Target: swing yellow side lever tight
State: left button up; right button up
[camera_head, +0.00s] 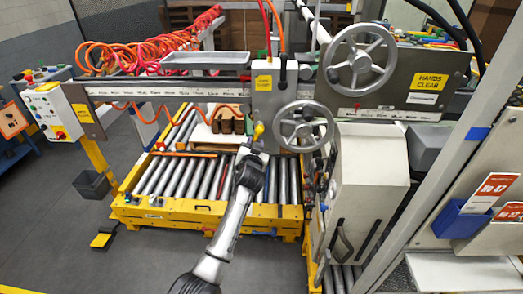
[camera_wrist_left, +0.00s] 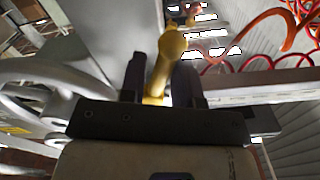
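The yellow side lever (camera_head: 259,131) stands on the white carriage beside the smaller handwheel in the head view. My left gripper (camera_head: 251,148) is at the lever from below and in front. In the left wrist view the lever's rounded yellow handle (camera_wrist_left: 170,48) rises between the two dark fingers of my left gripper (camera_wrist_left: 161,82). The fingers stand close on both sides of the handle. A bright sliver shows beside its lower part, and I cannot tell whether the fingers press on it. My right gripper is not in view.
The smaller handwheel (camera_head: 304,127) is just right of the lever, and a larger handwheel (camera_head: 361,60) is above right. A ruled rail (camera_head: 170,91) crosses behind. Yellow-framed rollers (camera_head: 160,213) lie below. Orange coiled hoses (camera_head: 140,52) hang at the back left.

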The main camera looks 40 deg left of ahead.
pick_arm(q)
jog(key=shift+w+d+f+n+b, duration=0.15)
jog(key=shift+d+n+b, duration=0.15)
jog(key=shift+n+b, duration=0.45)
jog(key=shift+w+d+r+n+b, duration=0.1)
jog(key=shift+w+d+n+b, duration=0.15)
jog(key=shift+n+b, duration=0.45)
jog(key=shift+w+d+f+n+b, duration=0.1)
jog(key=shift+d+n+b, duration=0.25)
jog(key=shift+n+b, duration=0.4)
jog(key=p+v, duration=0.5)
jog(key=v, duration=0.4)
jog(key=shift+p, duration=0.3)
